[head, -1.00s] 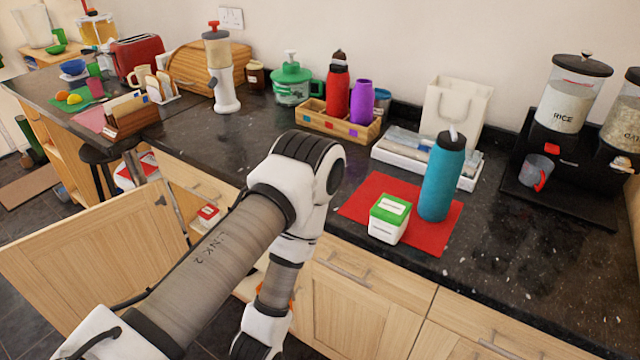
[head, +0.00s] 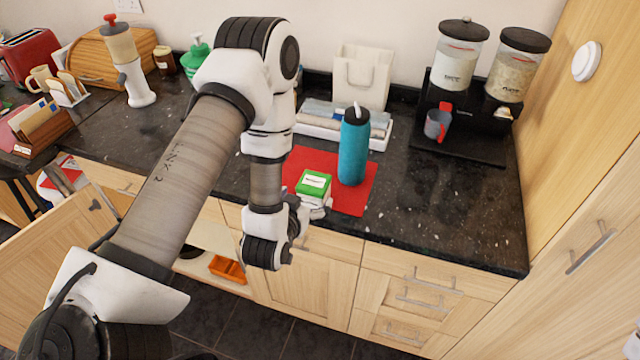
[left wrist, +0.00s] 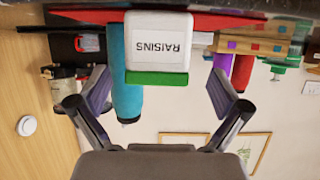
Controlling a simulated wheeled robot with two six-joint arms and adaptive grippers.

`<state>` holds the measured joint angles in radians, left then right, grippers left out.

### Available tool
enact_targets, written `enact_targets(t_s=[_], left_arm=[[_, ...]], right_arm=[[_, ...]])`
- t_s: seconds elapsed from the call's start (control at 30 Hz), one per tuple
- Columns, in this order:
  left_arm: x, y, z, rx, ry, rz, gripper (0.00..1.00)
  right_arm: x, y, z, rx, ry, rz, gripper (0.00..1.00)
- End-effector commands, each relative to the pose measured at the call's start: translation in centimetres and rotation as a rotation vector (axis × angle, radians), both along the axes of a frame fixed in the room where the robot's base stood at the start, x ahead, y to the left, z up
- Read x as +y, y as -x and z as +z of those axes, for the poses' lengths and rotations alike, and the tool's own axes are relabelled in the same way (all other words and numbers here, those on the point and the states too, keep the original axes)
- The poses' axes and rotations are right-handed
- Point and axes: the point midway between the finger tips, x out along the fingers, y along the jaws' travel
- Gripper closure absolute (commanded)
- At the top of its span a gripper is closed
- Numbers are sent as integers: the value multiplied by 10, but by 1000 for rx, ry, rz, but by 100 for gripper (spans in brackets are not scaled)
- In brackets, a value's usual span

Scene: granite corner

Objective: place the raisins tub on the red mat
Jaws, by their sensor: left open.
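The raisins tub (head: 314,183), white with a green lid, stands upright on the red mat (head: 350,201) near its front edge. In the left wrist view, which is upside down, the tub (left wrist: 157,45) shows its RAISINS label. My left gripper (left wrist: 160,92) is open, its fingers on either side of the tub's line with visible gaps. In the head view my left gripper (head: 316,208) is at the tub's front side, partly hidden by my wrist. A teal bottle (head: 354,147) stands on the mat beside the tub. My right gripper is not in view.
A white tray (head: 377,143) and a white bag (head: 362,78) stand behind the mat. Cereal dispensers (head: 459,58) stand at the back right. The dark counter (head: 440,200) right of the mat is clear. An open cabinet door (head: 45,245) is at the left.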

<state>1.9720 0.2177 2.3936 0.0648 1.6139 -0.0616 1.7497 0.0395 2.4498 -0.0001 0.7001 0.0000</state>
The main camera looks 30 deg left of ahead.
Motion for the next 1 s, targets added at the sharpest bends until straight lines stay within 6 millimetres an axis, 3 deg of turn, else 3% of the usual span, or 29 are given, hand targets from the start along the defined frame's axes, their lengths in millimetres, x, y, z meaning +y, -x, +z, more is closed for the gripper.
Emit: enact_targets(t_s=[0.2, 0.3, 0.53, 0.57, 0.73, 1.0], left_arm=[[7, -32, -9, 1, -1, -2, 0], [10, -45, -18, 1, -1, 0, 0], [10, -49, -22, 3, 0, -1, 0], [10, -49, -22, 3, 0, -1, 7], [10, -48, -22, 3, 0, -1, 67], [10, -48, -22, 2, 0, -1, 74]], right_arm=[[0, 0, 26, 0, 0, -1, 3], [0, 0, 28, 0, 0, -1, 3], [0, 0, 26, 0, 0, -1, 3], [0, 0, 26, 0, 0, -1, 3], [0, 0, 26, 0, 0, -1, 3], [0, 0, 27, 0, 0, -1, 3]])
